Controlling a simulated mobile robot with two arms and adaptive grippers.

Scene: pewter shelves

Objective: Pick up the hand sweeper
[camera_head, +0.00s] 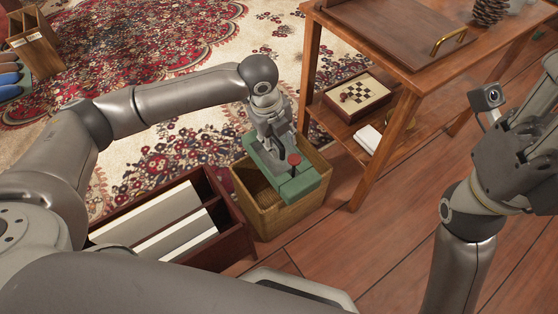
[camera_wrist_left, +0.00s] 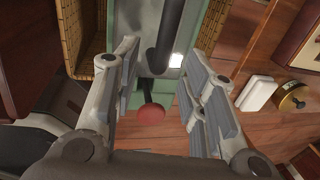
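The hand sweeper appears to be the green body (camera_head: 303,187) with a dark rod and a red knob, resting in the top of a wicker basket (camera_head: 268,222). My left gripper (camera_head: 275,143) is just above the sweeper and partly covers it. In the left wrist view, the gripper's fingers (camera_wrist_left: 162,75) are apart, with the dark rod and red knob of the sweeper (camera_wrist_left: 150,113) showing between them. No grip on it shows. My right gripper (camera_head: 515,150) is at the right of the head view, away from the basket; its finger opening is unclear.
A dark red wooden box (camera_head: 232,240) with pale panels stands left of the basket. A wooden shelf table (camera_head: 400,65) stands to the right, with a chess box (camera_head: 358,96) on its lower shelf. A patterned rug (camera_head: 160,45) lies behind. Wooden floor is clear at front right.

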